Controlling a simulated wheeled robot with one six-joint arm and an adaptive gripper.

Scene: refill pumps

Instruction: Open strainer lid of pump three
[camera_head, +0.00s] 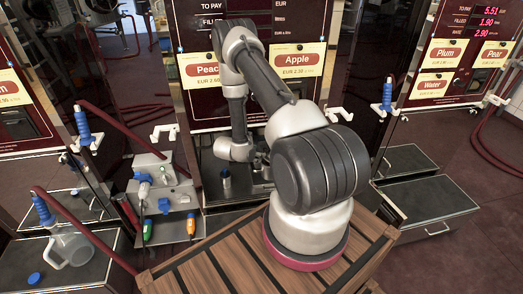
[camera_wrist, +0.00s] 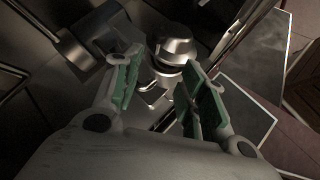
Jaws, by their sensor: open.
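My gripper (camera_wrist: 157,80) is open in the wrist view, with green pads on both fingers and nothing held between them. A shiny metal strainer lid (camera_wrist: 175,47), round and domed, sits just beyond the fingertips, a little right of the middle. It appears closed, but I cannot tell for certain. A metal body (camera_wrist: 167,77) shows below it, between the fingers. In the head view my arm reaches to the pump (camera_head: 296,62) with the Peach and Apple labels. My arm hides most of the gripper and the lid there. No pump number is readable.
A clear jug (camera_head: 69,243) and a blue cap (camera_head: 34,279) are at the lower left. Blue nozzles, such as one (camera_head: 387,97) at right, hang beside the pumps. Dark shelves (camera_head: 425,203) are at right.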

